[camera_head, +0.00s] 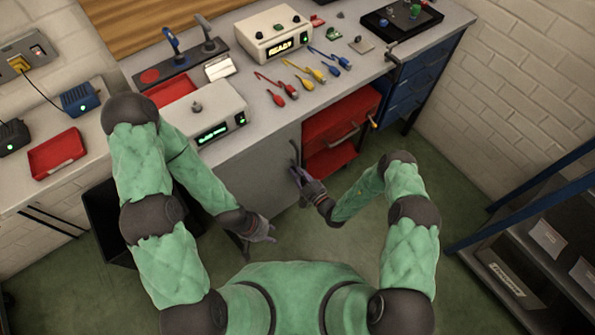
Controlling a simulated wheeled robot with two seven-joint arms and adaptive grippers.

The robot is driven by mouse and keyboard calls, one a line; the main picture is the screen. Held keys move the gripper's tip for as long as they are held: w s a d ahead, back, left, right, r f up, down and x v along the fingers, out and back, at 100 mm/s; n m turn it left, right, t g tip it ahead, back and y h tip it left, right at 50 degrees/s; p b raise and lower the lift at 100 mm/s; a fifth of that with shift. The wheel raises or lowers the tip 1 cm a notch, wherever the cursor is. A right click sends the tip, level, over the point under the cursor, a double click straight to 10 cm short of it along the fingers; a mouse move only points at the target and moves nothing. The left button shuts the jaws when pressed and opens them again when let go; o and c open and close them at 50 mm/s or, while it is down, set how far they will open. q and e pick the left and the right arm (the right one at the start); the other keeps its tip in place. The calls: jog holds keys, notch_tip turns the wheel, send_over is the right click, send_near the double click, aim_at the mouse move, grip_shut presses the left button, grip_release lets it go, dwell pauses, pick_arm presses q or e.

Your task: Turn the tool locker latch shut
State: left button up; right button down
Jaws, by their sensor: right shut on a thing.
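The grey locker door (262,178) sits under the workbench, and a slim dark latch handle (293,152) stands near its right edge. My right gripper (298,175) is at the lower end of this handle and is shut on it; the fingers hide the exact contact. My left gripper (268,235) hangs low in front of the door, apart from it, with nothing visible in it. The view is too small to tell how far its fingers are apart.
Red drawers (345,118) stand right of the door, the lower one out, with blue drawers (415,85) further right. The benchtop holds a READY box (273,35), a second display box (207,112) and several cables. A dark shelf (520,270) stands lower right. The green floor between is clear.

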jog(key=n, duration=0.8)
jog(key=shift+s+a+r+p, duration=0.1)
jog(key=shift+a+p, duration=0.05)
jog(key=shift+p, duration=0.2)
jog(key=n, duration=0.5)
jog(key=shift+s+a, duration=0.1)
jog(key=shift+a+n, duration=0.1)
jog(key=shift+n, duration=2.1)
jog(key=c, duration=1.1)
grip_release()
jog(key=shift+c, duration=0.2)
jog(key=shift+s, duration=0.1)
